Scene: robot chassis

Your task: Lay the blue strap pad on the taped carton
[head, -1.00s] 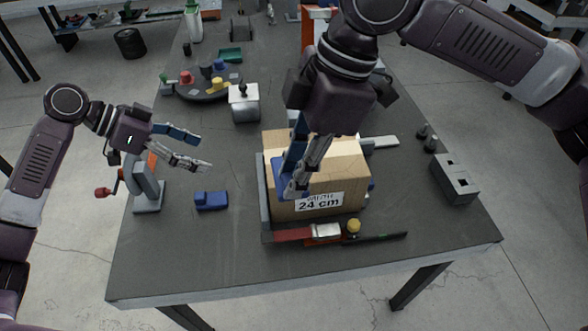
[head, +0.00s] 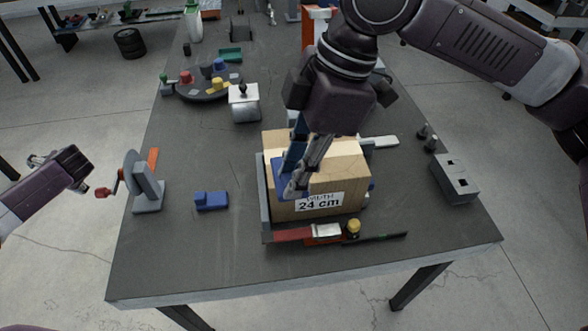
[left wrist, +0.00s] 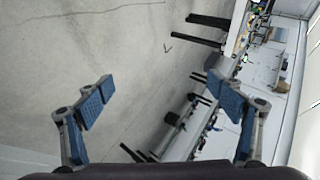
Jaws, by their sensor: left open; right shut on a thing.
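The taped carton (head: 340,178) is a tan box with a paler strip on top and a "24 cm" label in front. It stands on the table in a low grey frame. My right gripper (head: 293,188) is shut on the blue strap pad (head: 279,176), pointing down at the carton's left front top edge. The fingers hide part of the pad; whether it touches the carton I cannot tell. My left gripper is open and empty in the left wrist view (left wrist: 160,84), over the floor. In the head view its arm is at the left edge, off the table.
A blue block (head: 211,201) lies left of the carton. A grey stand with a red-handled crank (head: 147,188) is at the table's left edge. A round tray (head: 205,92) of coloured parts stands farther back. A grey block (head: 455,180) with holes is at right. The front left tabletop is clear.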

